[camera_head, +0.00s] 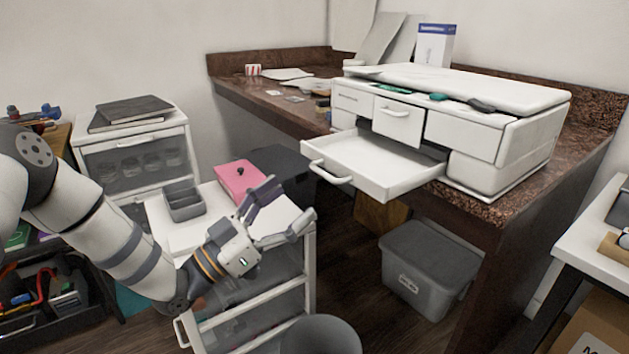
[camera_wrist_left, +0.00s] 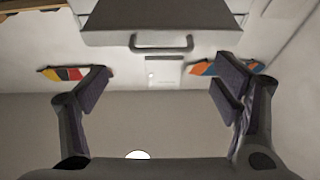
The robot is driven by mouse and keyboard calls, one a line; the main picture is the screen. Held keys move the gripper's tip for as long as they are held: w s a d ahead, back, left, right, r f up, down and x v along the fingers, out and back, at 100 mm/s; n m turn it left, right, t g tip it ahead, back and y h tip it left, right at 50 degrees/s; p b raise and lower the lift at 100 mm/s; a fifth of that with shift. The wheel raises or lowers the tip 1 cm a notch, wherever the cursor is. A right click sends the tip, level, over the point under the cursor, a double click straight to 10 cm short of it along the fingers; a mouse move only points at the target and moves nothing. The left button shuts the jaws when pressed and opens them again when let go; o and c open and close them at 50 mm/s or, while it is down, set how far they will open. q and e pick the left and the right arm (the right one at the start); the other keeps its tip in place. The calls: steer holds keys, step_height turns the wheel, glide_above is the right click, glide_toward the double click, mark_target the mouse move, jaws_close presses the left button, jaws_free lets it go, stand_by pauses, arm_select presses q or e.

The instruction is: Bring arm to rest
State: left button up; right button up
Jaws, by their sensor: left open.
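My left arm (camera_head: 110,235) comes in from the left in the head view. My left gripper (camera_head: 283,209) is open and empty, with its fingers pointing up and right over the white drawer cart (camera_head: 180,238). In the left wrist view the two fingers (camera_wrist_left: 165,88) are spread wide with nothing between them. Beyond them that view shows a dark box-like thing with a handle (camera_wrist_left: 160,42) and two patches of coloured stripes. My right gripper is not in view.
A grey tray (camera_head: 184,203) and a pink box (camera_head: 240,178) lie on the cart near the gripper. A white drawer (camera_head: 375,165) stands pulled out from the unit on the brown desk. A grey lidded bin (camera_head: 428,268) is on the floor.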

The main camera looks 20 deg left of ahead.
arm_select(q)
steer(key=v, duration=0.3)
steer(key=shift+s+a+f, duration=0.15)
steer(key=shift+s+f, duration=0.05)
steer(key=shift+s, duration=0.15)
steer(key=s+d+f+n+g+y+p, duration=0.25)
steer(key=s+f+g+y, duration=0.2)
steer(key=s+f, duration=0.55)
steer(key=s+d+f+n+g+y+p, duration=0.3)
steer(key=s+f+g, duration=0.35)
steer(key=f, duration=0.55)
steer(key=s+a+g+y, duration=0.2)
steer(key=s+g, duration=0.1)
steer(key=s, duration=0.6)
steer(key=s+a+n+g+y+p, duration=0.1)
steer(key=s+g+y, duration=0.1)
steer(key=s, duration=0.8)
steer(key=s+a+n+g+y, duration=0.1)
steer(key=s+g, duration=0.3)
steer(key=s, duration=0.6)
steer(key=shift+a+f+y, duration=0.3)
steer(key=shift+a+y, duration=0.15)
steer(key=shift+a, duration=0.4)
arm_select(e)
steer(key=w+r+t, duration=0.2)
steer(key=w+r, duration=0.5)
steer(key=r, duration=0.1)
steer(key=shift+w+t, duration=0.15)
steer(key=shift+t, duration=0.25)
